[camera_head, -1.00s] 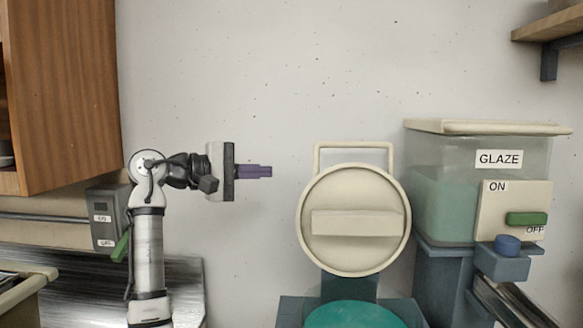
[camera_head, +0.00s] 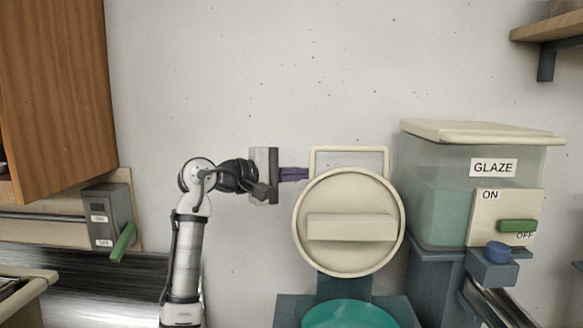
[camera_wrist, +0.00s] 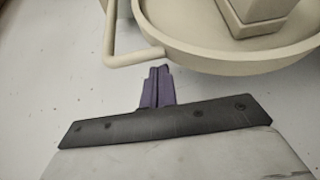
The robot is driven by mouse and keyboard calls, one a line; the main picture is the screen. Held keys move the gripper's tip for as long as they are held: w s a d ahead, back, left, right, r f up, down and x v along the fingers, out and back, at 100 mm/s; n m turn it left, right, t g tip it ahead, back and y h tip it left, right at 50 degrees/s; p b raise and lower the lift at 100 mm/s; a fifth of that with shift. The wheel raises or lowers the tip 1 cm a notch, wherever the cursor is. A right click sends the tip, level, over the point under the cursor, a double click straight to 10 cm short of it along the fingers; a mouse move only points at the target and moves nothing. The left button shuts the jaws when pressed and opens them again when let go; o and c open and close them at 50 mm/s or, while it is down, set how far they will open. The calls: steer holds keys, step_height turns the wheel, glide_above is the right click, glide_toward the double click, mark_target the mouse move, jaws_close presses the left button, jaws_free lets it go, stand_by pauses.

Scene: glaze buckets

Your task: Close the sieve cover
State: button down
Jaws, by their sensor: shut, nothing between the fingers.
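The sieve cover (camera_head: 349,256) is a round cream disc with a raised bar across its face and a square loop handle (camera_head: 350,150) at its top. It stands upright, open, above a blue-grey base with a teal round opening (camera_head: 349,315). My gripper (camera_head: 305,174) has purple fingers pointing right, at the cover's upper left edge in the head view. In the wrist view, the shut, empty fingers (camera_wrist: 158,72) lie close to the cover's rim (camera_wrist: 225,63) and the loop handle (camera_wrist: 122,59). I cannot tell whether they touch.
A glaze tank (camera_head: 440,190) with an ON/OFF panel and green lever stands right of the cover. A grey switch box (camera_head: 108,215) with a green lever is at the left, below a wooden cabinet (camera_head: 52,95). The wall area above the cover is clear.

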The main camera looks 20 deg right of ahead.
steer(key=shift+s, duration=0.4)
steer(key=shift+s+a+f+m+h+b, duration=0.1)
steer(key=shift+s+a+m+h+b, duration=0.15)
steer(key=shift+s+m+b, duration=0.25)
steer(key=shift+s+a+f+m+h+b, duration=0.15)
steer(key=shift+s+m+h+b, duration=0.15)
steer(key=shift+b, duration=0.4)
steer(key=s+a+f+m+h+b, duration=0.1)
steer(key=s+a+m+b, duration=0.2)
steer(key=s+b, duration=0.2)
steer(key=s+a+f+m+h+b, duration=0.1)
steer(key=s+a+f+m+b, duration=0.1)
steer(key=s+b, duration=0.3)
steer(key=shift+s+a+m+g+h, duration=0.4)
steer(key=shift+s+a, duration=0.3)
steer(key=shift+s, duration=0.75)
steer(key=shift+r, duration=0.1)
